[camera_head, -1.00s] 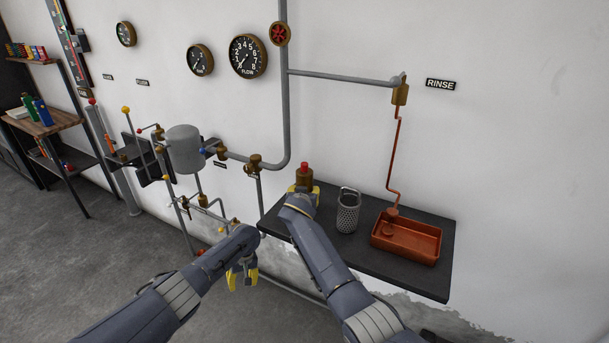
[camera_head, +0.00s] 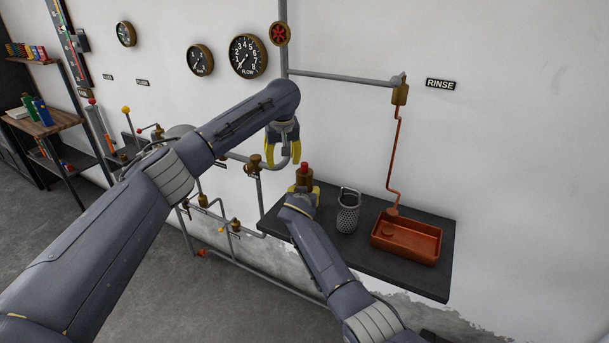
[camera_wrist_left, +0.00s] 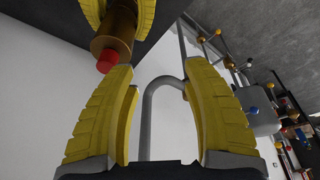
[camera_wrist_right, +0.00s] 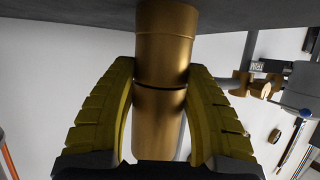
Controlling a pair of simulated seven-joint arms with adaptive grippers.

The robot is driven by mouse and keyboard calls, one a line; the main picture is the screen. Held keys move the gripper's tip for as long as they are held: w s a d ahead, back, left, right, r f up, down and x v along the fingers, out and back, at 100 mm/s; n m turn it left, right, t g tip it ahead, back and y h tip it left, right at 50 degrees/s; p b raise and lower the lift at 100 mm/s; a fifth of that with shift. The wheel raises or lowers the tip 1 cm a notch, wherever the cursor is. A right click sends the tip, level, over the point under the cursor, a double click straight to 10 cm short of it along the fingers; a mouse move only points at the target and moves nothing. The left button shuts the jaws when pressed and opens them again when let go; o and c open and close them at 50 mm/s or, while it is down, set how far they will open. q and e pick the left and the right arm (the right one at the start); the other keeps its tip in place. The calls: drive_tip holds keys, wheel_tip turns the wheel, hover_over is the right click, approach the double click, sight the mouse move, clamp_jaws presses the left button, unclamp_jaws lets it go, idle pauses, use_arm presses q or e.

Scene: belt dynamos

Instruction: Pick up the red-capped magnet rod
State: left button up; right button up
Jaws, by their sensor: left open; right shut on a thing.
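The red cap of the magnet rod (camera_head: 304,167) shows on top of a brass cylinder (camera_head: 304,181), upright at the shelf's left end. Any rod below the cap is hidden. My right gripper (camera_wrist_right: 161,70) is shut around the brass cylinder, one finger on each side. My left gripper (camera_head: 283,161) is open and empty, fingers pointing down, above and left of the red cap in the head view. In the left wrist view the red cap (camera_wrist_left: 107,62) lies just beyond the left fingertip, outside the gap between the fingers (camera_wrist_left: 160,72).
The dark shelf (camera_head: 430,282) also holds a perforated metal basket (camera_head: 347,213) and a rust-red tray (camera_head: 407,241) under the rinse pipe (camera_head: 393,165). Grey pipe (camera_head: 285,110) and brass valves run along the wall close to my left gripper.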

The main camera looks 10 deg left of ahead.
use_arm(q)
drive_tip(key=s+d+r+m+t, duration=0.1)
drive_tip(key=d+r+m, duration=0.2)
drive_tip(key=d+r, duration=0.4)
hover_over(304, 163)
drive_tip(key=s, duration=0.3)
drive_tip(key=shift+h, duration=0.3)
drive_tip(key=f, duration=0.4)
drive_tip(key=shift+w+d+f, duration=0.25)
drive_tip(key=shift+d, duration=0.1)
drive_tip(key=shift+x, duration=3.4)
drive_tip(key=shift+a, duration=0.15)
drive_tip(key=shift+c, duration=0.4)
clamp_jaws()
